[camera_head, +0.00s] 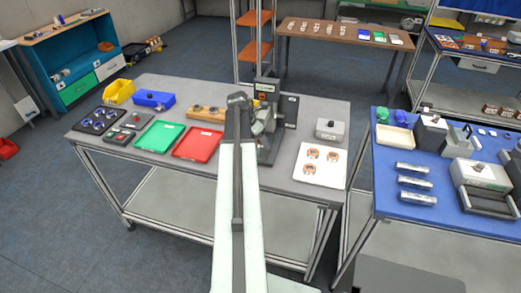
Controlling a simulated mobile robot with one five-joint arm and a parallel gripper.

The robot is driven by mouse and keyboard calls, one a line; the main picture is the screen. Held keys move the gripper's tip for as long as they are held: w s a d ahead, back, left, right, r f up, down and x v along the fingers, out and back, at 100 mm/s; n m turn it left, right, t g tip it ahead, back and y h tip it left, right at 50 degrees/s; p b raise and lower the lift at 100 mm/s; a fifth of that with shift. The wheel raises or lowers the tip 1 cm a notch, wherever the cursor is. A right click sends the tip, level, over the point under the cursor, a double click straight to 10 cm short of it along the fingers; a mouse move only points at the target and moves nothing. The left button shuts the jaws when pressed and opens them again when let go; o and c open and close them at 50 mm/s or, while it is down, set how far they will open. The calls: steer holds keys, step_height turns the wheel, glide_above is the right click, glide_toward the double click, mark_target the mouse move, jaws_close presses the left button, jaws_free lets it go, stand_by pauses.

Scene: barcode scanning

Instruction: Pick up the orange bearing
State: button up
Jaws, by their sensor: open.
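Three small orange bearings lie on a white square pad (323,177) at the right end of the grey table: one at the upper left (313,153), one at the right (332,156) and one at the lower left (309,170). My arm reaches up the middle of the picture and bends over the table. My gripper (260,127) is small and dark against a black stand, left of the pad and apart from the bearings. It is open; its fingertips are hard to make out.
A red tray (196,146) and a green tray (159,137) lie left of my arm. A black stand (267,90) rises behind my gripper. A grey box (329,129) sits behind the pad. A blue-topped table (385,178) stands to the right, past a narrow gap.

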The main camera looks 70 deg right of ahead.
jaws_close()
steer(key=shift+r+p, duration=0.2)
steer(key=shift+p, duration=0.2)
steer(key=w+a, duration=0.3)
steer(key=a, duration=0.2)
steer(key=w+a, duration=0.3)
steer(key=a, duration=0.2)
steer(key=w+a, duration=0.3)
steer(key=a, duration=0.2)
steer(key=shift+a+f, duration=0.1)
steer(key=shift+a, duration=0.2)
